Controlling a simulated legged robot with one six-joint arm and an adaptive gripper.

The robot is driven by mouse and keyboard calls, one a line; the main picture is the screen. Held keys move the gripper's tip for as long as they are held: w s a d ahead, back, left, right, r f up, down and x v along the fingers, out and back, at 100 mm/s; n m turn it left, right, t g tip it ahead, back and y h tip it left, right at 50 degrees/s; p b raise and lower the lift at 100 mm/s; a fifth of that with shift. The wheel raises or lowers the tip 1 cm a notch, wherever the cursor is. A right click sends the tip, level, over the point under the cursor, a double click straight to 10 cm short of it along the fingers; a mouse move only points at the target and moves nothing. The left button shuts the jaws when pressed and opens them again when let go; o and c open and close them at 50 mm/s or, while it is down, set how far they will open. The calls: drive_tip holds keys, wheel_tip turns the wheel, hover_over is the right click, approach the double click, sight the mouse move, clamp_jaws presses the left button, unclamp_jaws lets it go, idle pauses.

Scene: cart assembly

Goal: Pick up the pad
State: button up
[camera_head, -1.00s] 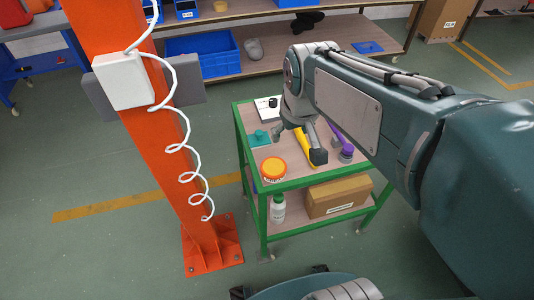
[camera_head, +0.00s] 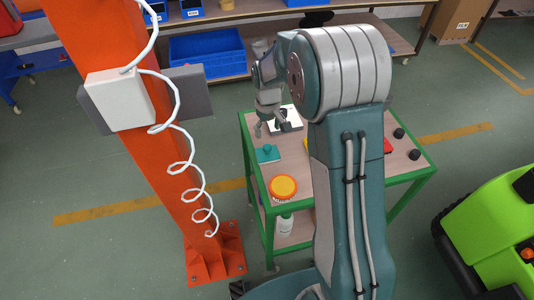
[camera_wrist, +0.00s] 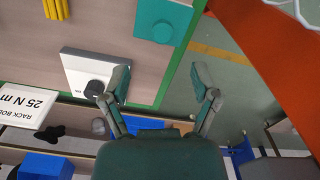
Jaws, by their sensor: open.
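A flat teal pad with a raised round knob (camera_head: 266,154) lies on the cart top near its left edge. It also shows at the top of the wrist view (camera_wrist: 166,18). My gripper (camera_head: 272,127) is open and empty above the cart's far left corner, beyond the teal pad. In the wrist view its fingertips (camera_wrist: 160,78) are spread apart, with the cart edge and floor between them. A white square plate with a black knob (camera_wrist: 75,64) lies beside the left finger; it also shows in the head view (camera_head: 294,117), partly behind my gripper.
My arm hides the cart's middle. An orange post (camera_head: 150,150) with a coiled white cable stands to the left. A lime-green machine (camera_head: 490,235) is at right.

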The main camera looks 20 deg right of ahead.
sight(267, 146)
wheel_tip(267, 146, down, 9)
drive_tip(key=shift+s+a+r, duration=0.1)
drive_tip(key=shift+a, duration=0.05)
clamp_jaws()
idle(0.4)
